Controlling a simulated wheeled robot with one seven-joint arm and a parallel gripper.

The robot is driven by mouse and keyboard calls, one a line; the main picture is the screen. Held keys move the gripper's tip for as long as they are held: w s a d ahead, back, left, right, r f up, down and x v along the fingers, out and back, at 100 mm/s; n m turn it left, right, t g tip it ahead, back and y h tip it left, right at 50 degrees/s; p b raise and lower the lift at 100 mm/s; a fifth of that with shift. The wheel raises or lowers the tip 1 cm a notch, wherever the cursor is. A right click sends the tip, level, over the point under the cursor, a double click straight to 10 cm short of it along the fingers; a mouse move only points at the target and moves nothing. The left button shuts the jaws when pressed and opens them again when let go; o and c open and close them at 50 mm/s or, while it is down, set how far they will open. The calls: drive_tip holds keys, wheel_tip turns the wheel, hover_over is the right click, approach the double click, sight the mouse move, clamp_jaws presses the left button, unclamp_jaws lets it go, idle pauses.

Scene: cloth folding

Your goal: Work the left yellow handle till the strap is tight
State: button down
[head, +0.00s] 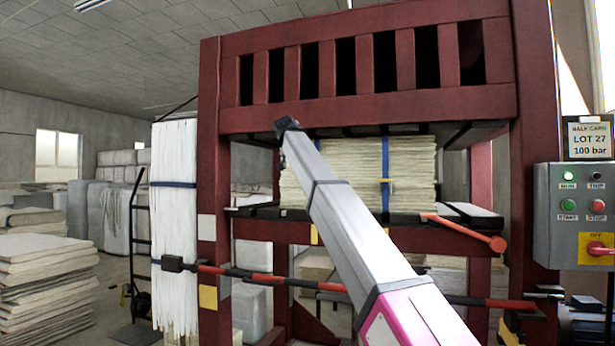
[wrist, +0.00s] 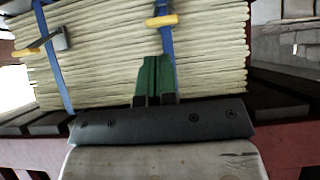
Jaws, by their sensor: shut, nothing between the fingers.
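The left yellow handle (wrist: 26,52) sticks out to the left of a grey buckle (wrist: 61,39) on the left blue strap (wrist: 50,65) in the wrist view. The strap runs down the front of a bale of stacked cream sheets (wrist: 105,62). My gripper (wrist: 154,60) is shut and empty, its green fingers pointing at the bale. In the picture it lies right of the left handle, in front of the right blue strap (wrist: 167,45) and below the right yellow handle (wrist: 162,20). Contact cannot be told. In the head view my arm hides most of the left strap.
A dark red press frame (head: 208,150) surrounds the bale. A red-and-black bar (head: 250,276) crosses its front, and an orange lever (head: 470,232) juts out at right. A grey control box (head: 572,240) stands at far right. Stacked sheets (head: 40,270) stand at left.

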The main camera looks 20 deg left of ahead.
drive_tip(key=w+r+g, duration=0.2)
drive_tip(key=r, duration=0.4)
drive_tip(key=w+r+g, duration=0.2)
drive_tip(key=r+g, duration=0.1)
drive_tip(key=r, duration=0.3)
drive_tip(key=w+r+g, duration=0.2)
drive_tip(key=r, duration=0.4)
drive_tip(key=shift+d+r+y, duration=0.2)
drive_tip(key=shift+r+y, duration=0.2)
drive_tip(key=shift+w+f, duration=0.1)
drive_tip(key=x, duration=0.7)
drive_tip(key=s+x, duration=0.1)
drive_tip(key=x, duration=1.4)
drive_tip(key=shift+s+f, duration=0.15)
drive_tip(key=shift+f, duration=0.9)
